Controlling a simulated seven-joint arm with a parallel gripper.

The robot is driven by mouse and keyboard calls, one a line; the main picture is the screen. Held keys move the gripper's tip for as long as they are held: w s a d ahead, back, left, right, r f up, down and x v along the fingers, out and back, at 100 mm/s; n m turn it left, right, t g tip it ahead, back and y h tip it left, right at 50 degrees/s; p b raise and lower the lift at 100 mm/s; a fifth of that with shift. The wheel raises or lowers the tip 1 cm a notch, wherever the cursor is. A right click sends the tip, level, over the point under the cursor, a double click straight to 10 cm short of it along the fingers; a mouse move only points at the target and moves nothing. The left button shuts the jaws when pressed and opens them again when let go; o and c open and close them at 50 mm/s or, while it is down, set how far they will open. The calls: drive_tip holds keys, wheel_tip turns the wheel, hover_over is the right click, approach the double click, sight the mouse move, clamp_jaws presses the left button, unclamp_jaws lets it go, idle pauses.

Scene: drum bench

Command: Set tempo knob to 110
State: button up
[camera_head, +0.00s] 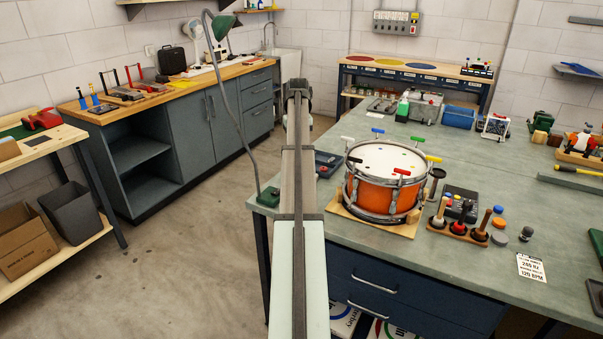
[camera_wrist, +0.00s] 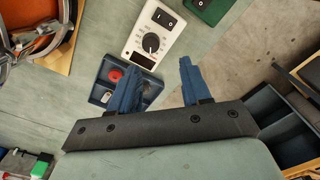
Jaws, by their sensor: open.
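The tempo knob (camera_wrist: 151,43) is a round black dial on a white box (camera_wrist: 134,46) in the wrist view. Marks ring the knob, and a black switch and a dark window sit on the same face. I cannot read its setting. My gripper (camera_wrist: 158,69) has two blue fingers, apart and empty, pointing toward the box. The knob lies beyond the fingertips, nearer the left finger in the picture, and no contact shows. In the head view my arm hides the gripper and the white box.
A blue tray (camera_wrist: 102,91) with a red round piece lies beside the left finger. A green lamp base (camera_wrist: 206,9) stands near the bench edge. The orange drum (camera_head: 383,190) stands on the bench (camera_head: 450,256), right of my arm. A printed card (camera_head: 531,268) shows 120 BPM.

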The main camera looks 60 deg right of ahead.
drive_tip(key=shift+m+g, duration=0.3)
drive_tip(key=shift+m, duration=0.2)
drive_tip(key=f, duration=0.4)
drive_tip(key=d+f, duration=0.1)
drive_tip(key=f, duration=0.7)
drive_tip(key=shift+s+d+f, duration=0.2)
drive_tip(key=shift+s+d, duration=0.1)
drive_tip(key=shift+d, duration=0.05)
drive_tip(key=shift+c, duration=0.2)
drive_tip(key=c, duration=0.7)
drive_tip(key=shift+m, duration=2.7)
drive_tip(key=o, duration=0.7)
drive_tip(key=shift+o, duration=0.2)
drive_tip(key=shift+w, duration=0.1)
